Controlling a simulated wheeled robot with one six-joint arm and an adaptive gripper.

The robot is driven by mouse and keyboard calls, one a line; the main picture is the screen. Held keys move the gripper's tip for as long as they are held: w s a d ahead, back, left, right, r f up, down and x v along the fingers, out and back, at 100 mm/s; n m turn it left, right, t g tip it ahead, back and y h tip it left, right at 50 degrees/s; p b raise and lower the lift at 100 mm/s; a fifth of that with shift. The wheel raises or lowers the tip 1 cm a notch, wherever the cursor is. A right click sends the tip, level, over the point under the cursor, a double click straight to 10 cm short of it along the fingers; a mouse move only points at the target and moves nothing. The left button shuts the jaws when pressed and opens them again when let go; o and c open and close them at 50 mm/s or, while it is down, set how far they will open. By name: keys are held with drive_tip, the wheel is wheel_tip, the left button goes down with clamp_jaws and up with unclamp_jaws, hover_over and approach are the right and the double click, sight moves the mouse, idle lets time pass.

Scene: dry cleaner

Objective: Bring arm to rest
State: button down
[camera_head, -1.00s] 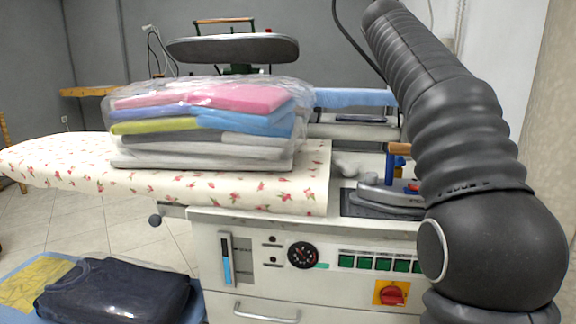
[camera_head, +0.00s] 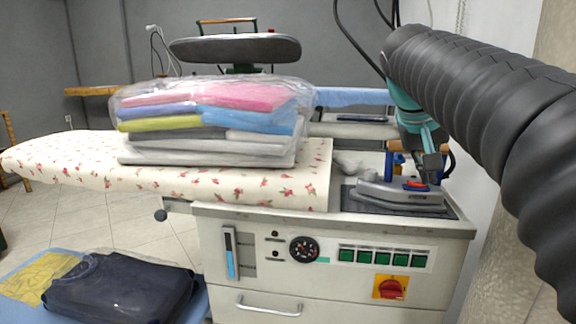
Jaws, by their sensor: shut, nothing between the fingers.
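My arm, in a black ribbed sleeve, comes in from the right edge and reaches back over the ironing station. My gripper (camera_head: 430,172), teal with dark fingers, hangs at its far end, pointing down. It is shut and empty. It appears in line with the handle of the grey iron (camera_head: 402,194); I cannot tell whether they touch. The iron sits on a dark pad (camera_head: 450,211) on the station's right end. The sleeve hides part of the right side.
A plastic-wrapped stack of folded clothes (camera_head: 212,125) lies on the floral ironing board (camera_head: 75,160). The station's front panel (camera_head: 330,275) has a gauge and a red knob. A dark folded garment (camera_head: 120,290) lies low at left. Tiled floor (camera_head: 150,230) shows beyond the board.

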drive_tip(key=s+a+f+n+t+y, duration=0.1)
drive_tip(key=s+a+f, duration=0.3)
drive_tip(key=s+f, duration=0.5)
drive_tip(key=s+a+f+n+y, duration=0.1)
drive_tip(key=s+a+f+y, duration=0.2)
drive_tip(key=s+f, duration=0.7)
wheel_tip(320, 180, down, 5)
drive_tip(key=shift+s+a+r+n+t+y, duration=0.1)
drive_tip(key=shift+s+a+n+t+y, duration=0.25)
drive_tip(key=shift+a, duration=0.75)
